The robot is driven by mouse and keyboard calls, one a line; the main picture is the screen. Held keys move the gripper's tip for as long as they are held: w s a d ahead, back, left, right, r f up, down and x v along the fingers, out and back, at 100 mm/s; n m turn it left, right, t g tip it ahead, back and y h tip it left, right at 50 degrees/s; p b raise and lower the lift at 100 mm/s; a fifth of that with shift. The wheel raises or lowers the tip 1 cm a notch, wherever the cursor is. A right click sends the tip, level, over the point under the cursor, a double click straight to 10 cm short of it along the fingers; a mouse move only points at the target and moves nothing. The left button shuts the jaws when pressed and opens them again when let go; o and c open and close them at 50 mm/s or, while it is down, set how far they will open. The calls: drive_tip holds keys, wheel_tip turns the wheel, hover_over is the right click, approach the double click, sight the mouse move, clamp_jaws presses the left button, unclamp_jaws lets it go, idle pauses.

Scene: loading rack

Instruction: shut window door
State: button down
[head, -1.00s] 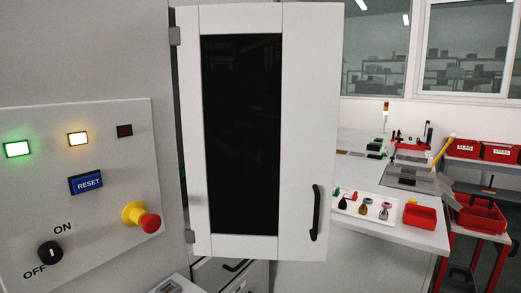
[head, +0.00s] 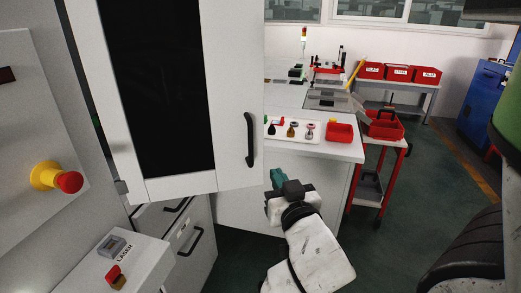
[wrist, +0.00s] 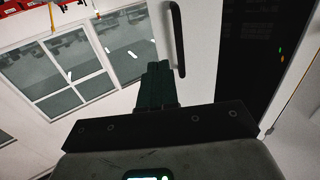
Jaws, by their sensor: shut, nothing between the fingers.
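The window door (head: 230,80) is a white panel with a dark glass pane, hung on hinges at its left side. It appears to stand swung out from the machine. Its black vertical handle (head: 250,140) is near the right edge. My gripper (head: 276,178) is below and right of the handle, apart from it in the head view, with its teal fingers pointing up. In the wrist view, my closed fingers (wrist: 158,70) are empty. The handle (wrist: 178,38) lies just beyond and right of the fingertips there, and the door (wrist: 205,60) fills the area behind it.
A control panel with a red and yellow emergency button (head: 55,178) is at the left. Drawers (head: 185,235) and a laser unit (head: 125,262) are below the door. A bench with a white tray (head: 292,131) and red bin (head: 340,133) stands behind.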

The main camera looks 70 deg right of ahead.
sight(258, 144)
drive_tip(key=x, duration=1.3)
drive_tip(key=shift+w+d+f, duration=0.1)
drive_tip(key=shift+w+d, duration=0.05)
drive_tip(key=shift+w, duration=0.2)
